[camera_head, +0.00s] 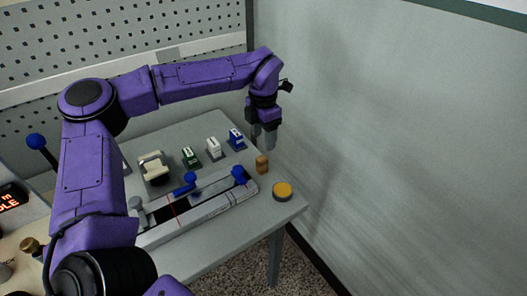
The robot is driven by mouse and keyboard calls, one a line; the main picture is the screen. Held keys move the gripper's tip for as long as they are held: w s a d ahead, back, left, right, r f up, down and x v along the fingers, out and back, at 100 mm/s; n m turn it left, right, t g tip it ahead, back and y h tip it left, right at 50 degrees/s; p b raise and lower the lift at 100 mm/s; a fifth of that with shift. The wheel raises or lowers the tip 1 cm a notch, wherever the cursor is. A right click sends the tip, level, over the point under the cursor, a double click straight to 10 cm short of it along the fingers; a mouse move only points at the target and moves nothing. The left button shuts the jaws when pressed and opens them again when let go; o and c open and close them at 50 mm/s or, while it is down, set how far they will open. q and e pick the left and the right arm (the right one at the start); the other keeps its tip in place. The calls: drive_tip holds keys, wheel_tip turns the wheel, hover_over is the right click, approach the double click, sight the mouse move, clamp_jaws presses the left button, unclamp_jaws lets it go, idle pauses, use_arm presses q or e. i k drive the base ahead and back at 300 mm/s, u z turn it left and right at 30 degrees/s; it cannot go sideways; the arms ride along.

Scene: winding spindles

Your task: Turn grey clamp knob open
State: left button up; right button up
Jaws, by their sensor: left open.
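A grey knob (135,203) stands at the left end of the light rail fixture (215,207) on the grey table, partly close behind my arm in this view. I take it to be the grey clamp knob; whether it is turned open or closed I cannot tell. My left gripper (264,138) is open and points down above the table's far right edge, well to the right of the grey knob and apart from it. No object shows between its fingers. My right gripper is not in view.
Blue knobs (238,174) sit on the fixture. Behind it stand a cream block (152,169), then green (191,157), white (214,148) and blue (237,139) pieces. A brown piece (262,164) and yellow button (282,191) are at the right edge. A wall (400,150) rises beyond.

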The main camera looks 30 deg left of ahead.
sight(135, 203)
drive_tip(key=u, duration=1.95)
